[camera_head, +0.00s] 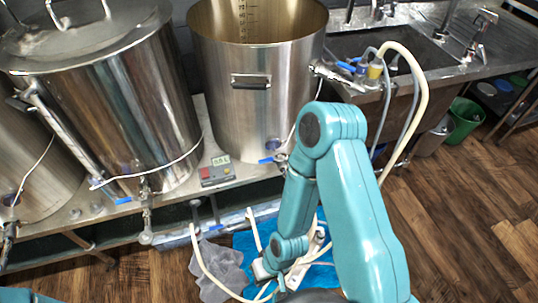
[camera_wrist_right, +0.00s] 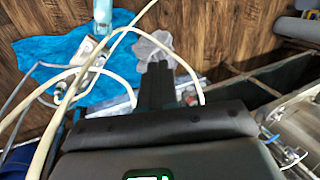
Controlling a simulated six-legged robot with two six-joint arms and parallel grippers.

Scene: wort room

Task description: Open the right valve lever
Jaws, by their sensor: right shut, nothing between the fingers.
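In the head view, a small blue valve lever (camera_head: 267,160) sits at the foot of the open steel kettle (camera_head: 225,110), the right one of the kettles. Part of its valve is close behind my right arm. Another blue lever (camera_head: 124,201) is on the lidded kettle (camera_head: 115,100) to the left. My right gripper (camera_wrist_right: 157,75) shows in the right wrist view with its black fingers shut and empty. A blue lever (camera_wrist_right: 271,139) by a steel kettle (camera_wrist_right: 303,125) shows at that view's right edge, apart from the fingers. In the head view my right arm hides the right gripper. My left gripper is out of view.
Cream hoses (camera_head: 204,265) loop near my arm and cross the wrist view. A blue cloth (camera_head: 240,243) and grey cloth (camera_head: 215,268) lie low down. A sink (camera_head: 395,55) and green bin (camera_head: 464,118) are at right. Wooden floor (camera_head: 460,220) is clear at right.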

